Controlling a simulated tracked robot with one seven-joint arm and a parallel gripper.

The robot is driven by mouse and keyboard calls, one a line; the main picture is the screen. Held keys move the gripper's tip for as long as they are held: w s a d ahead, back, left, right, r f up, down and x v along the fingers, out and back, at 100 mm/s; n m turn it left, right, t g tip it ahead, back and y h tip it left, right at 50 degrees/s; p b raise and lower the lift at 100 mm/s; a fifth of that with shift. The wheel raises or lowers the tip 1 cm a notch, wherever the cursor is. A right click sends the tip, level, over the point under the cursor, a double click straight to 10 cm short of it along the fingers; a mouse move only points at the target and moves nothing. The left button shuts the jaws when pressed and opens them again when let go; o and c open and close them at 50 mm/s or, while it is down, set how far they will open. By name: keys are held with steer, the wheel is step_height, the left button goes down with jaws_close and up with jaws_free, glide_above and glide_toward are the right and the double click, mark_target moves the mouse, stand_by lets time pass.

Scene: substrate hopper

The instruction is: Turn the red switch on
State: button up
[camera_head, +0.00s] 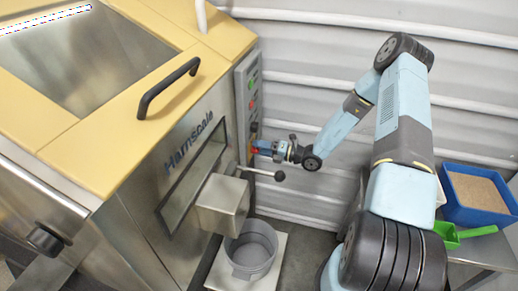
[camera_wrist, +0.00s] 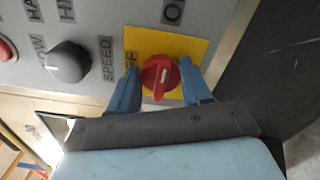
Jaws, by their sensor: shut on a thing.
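The red switch (camera_wrist: 160,76) is a round knob with a white mark, on a yellow plate (camera_wrist: 190,48) in the wrist view. An "O" label shows above it and a partly hidden label ending in "FF" to its left. My gripper (camera_wrist: 160,84) has one blue finger on each side of the knob and is shut on it. In the head view my gripper (camera_head: 257,148) reaches the lower part of the control panel (camera_head: 246,95) on the hopper's side. The switch shows there only as a small red patch, mostly hidden by the fingers.
A black speed knob (camera_wrist: 69,61) and a red button (camera_wrist: 6,50) sit left of the switch. The hopper (camera_head: 160,160) has a lever with a black ball (camera_head: 279,176) below my gripper. A grey bucket (camera_head: 250,252) stands under the spout. A blue tray (camera_head: 476,212) is at right.

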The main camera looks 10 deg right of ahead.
steer(key=shift+w+d+f+m, duration=0.1)
steer(key=shift+d+f+m, duration=0.15)
steer(key=shift+m, duration=0.45)
steer(key=o, duration=0.8)
steer(key=shift+o, duration=1.2)
steer(key=shift+a, duration=0.15)
steer(key=v, duration=1.4)
steer(key=shift+a, duration=0.1)
